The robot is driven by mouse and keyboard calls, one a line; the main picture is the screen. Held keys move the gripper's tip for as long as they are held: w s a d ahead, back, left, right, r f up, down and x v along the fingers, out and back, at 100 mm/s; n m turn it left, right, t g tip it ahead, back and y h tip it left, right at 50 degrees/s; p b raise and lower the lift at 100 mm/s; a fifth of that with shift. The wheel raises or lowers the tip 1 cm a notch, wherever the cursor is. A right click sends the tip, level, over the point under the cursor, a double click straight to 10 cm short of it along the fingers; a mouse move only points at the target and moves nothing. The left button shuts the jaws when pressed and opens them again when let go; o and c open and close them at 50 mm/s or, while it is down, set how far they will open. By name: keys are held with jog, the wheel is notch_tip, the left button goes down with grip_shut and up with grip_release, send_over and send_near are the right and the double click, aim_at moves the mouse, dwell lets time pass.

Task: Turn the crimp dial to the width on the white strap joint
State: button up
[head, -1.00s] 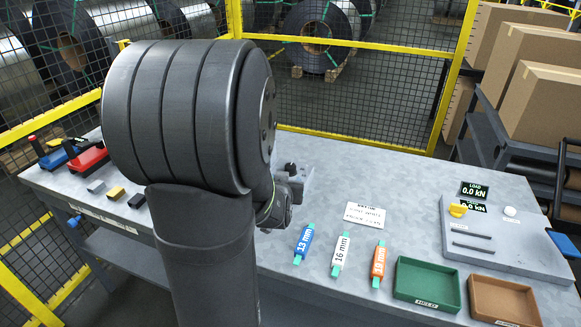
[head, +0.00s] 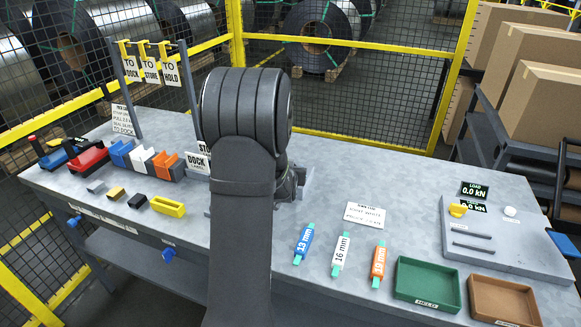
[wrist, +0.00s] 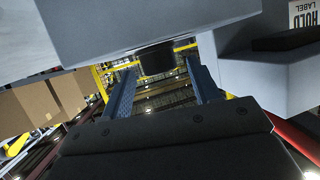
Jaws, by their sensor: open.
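The white strap joint (head: 341,255) lies on the bench between a blue joint (head: 304,244) and an orange one (head: 379,264). It reads 16 mm. My gripper (wrist: 160,68) is open, its two blue fingers spread in the wrist view. A dark rounded piece (wrist: 156,60) under a grey block (wrist: 150,25) shows between the fingertips. It may be the crimp dial, but I see no markings on it and cannot tell whether the fingers touch it. In the head view my arm hides most of the gripper and what is in front of it.
A printed card (head: 365,215) lies behind the joints. A green tray (head: 427,284) and a brown tray (head: 504,300) stand at the right, before a grey plate (head: 500,262). Red (head: 88,158) and blue tools, coloured blocks and hanging tags fill the left. Yellow-framed mesh closes the back.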

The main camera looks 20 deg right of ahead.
jog(key=shift+x, duration=1.3)
jog(key=c, duration=1)
jog(key=shift+w+r+m+g+h, duration=0.15)
jog(key=shift+m+g+h, duration=0.3)
jog(key=shift+m+h, duration=0.25)
jog(key=shift+r+m+g+h, duration=0.1)
jog(key=shift+m+g+h, duration=0.35)
jog(key=shift+m+h, duration=0.2)
jog(key=shift+m+g+h, duration=0.65)
jog(key=shift+m+g, duration=0.15)
jog(key=shift+m, duration=0.05)
jog(key=o, duration=1)
jog(key=shift+f, duration=0.15)
